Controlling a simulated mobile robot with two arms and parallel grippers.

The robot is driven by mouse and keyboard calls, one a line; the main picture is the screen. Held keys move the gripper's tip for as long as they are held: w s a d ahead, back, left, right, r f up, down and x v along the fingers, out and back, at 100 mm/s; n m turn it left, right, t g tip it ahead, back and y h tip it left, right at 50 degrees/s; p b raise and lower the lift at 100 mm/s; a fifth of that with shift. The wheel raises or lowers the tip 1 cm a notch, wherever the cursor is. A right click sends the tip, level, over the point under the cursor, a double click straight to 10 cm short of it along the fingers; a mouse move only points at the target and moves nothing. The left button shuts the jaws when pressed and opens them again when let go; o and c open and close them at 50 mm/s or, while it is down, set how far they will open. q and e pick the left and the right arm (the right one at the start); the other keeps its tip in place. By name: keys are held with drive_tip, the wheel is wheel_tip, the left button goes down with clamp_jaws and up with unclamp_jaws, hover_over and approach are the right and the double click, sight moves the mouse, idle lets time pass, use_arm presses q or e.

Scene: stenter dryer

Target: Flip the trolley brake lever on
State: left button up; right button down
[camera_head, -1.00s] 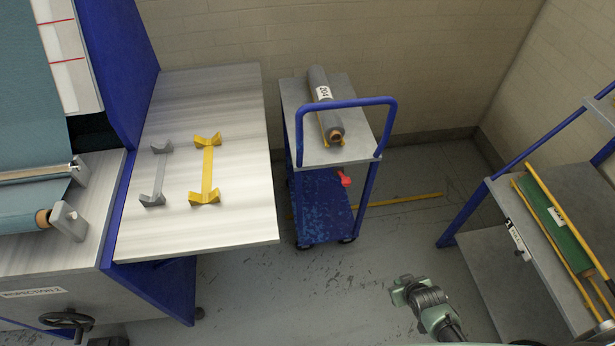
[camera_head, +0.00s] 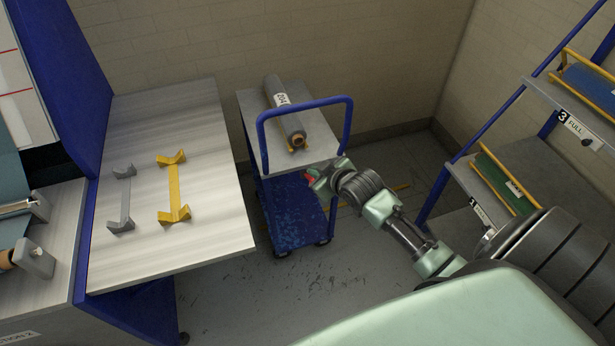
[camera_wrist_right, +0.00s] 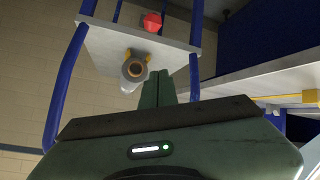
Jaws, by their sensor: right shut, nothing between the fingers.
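The trolley (camera_head: 292,210) has a blue handle frame, a grey top and a blue lower deck. Its red brake lever (camera_head: 310,177) shows at the right side below the top, partly hidden by my right gripper (camera_head: 322,171). The lever also shows in the wrist view (camera_wrist_right: 152,22), beyond the fingertips. My right gripper is shut and empty, its fingers (camera_wrist_right: 158,88) close together and pointing toward the trolley. In the wrist view a gap shows between fingertips and lever; whether they touch is not clear in the head view. My left gripper is not in view.
A grey roll (camera_head: 284,110) lies on the trolley top. The blue handle bar (camera_head: 305,105) rises near my right arm. A table with grey and yellow cradles (camera_head: 174,190) stands at left. A rack (camera_head: 500,185) with rolls stands at right. Floor in front is clear.

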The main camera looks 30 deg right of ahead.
sight(310, 181)
drive_tip(key=w+f, duration=0.1)
drive_tip(key=f, duration=0.1)
drive_tip(key=w+d+f+p, duration=0.1)
drive_tip(key=w+f, duration=0.1)
drive_tip(key=f, duration=0.1)
drive_tip(key=w+f, duration=0.1)
drive_tip(key=f, duration=0.1)
drive_tip(key=shift+w+d+f, duration=0.2)
drive_tip(key=shift+w+f, duration=0.15)
drive_tip(key=shift+f, duration=0.2)
drive_tip(key=shift+w, duration=0.1)
